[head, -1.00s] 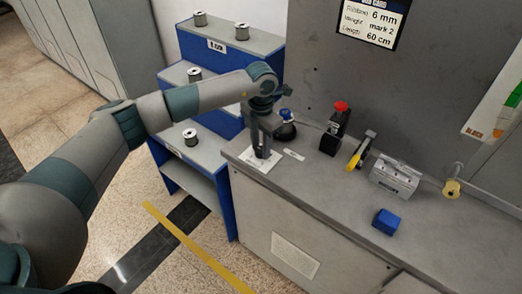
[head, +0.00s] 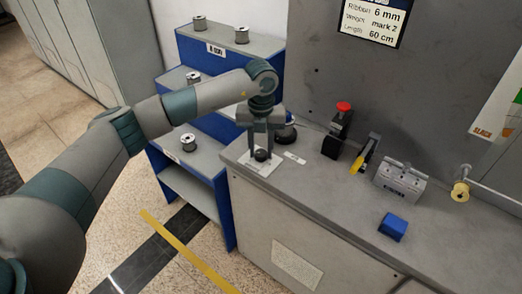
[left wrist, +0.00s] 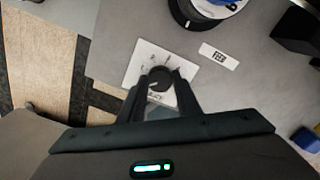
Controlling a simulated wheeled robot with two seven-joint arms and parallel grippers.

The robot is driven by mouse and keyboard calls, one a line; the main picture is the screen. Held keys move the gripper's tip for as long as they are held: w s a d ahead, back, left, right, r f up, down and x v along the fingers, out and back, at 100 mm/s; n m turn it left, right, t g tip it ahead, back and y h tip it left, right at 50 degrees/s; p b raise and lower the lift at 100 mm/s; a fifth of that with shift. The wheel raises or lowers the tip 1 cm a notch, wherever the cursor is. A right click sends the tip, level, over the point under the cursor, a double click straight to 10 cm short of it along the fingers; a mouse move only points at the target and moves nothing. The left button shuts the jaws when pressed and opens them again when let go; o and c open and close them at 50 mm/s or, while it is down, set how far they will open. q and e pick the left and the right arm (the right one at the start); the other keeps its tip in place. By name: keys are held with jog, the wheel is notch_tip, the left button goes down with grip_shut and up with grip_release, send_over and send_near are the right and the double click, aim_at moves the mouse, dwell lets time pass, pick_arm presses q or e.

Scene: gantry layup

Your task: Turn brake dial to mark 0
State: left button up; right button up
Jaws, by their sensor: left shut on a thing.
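The brake dial is a dark round knob (head: 262,155) on a white marked plate (head: 267,170) at the left end of the grey counter. My left gripper (head: 262,150) points down over it, with one finger on each side, and is shut on the knob. In the left wrist view the dial (left wrist: 161,76) sits between the fingertips (left wrist: 160,88), and the white plate (left wrist: 139,67) shows a few marks around it. The marks are too small to read surely, and the fingers hide part of the plate. My right gripper is not in view.
A dark round base with a blue-topped part (left wrist: 205,8) stands close behind the dial, beside a small white label (head: 295,158). Farther right are a red-topped black device (head: 338,130), a yellow-handled tool (head: 363,157), a grey block (head: 400,181) and a blue block (head: 392,227).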

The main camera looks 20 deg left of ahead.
pick_arm(q)
jog(key=shift+w+r, duration=0.1)
dwell(0.4)
jog(key=o, duration=1.1)
jog(key=shift+c, duration=0.2)
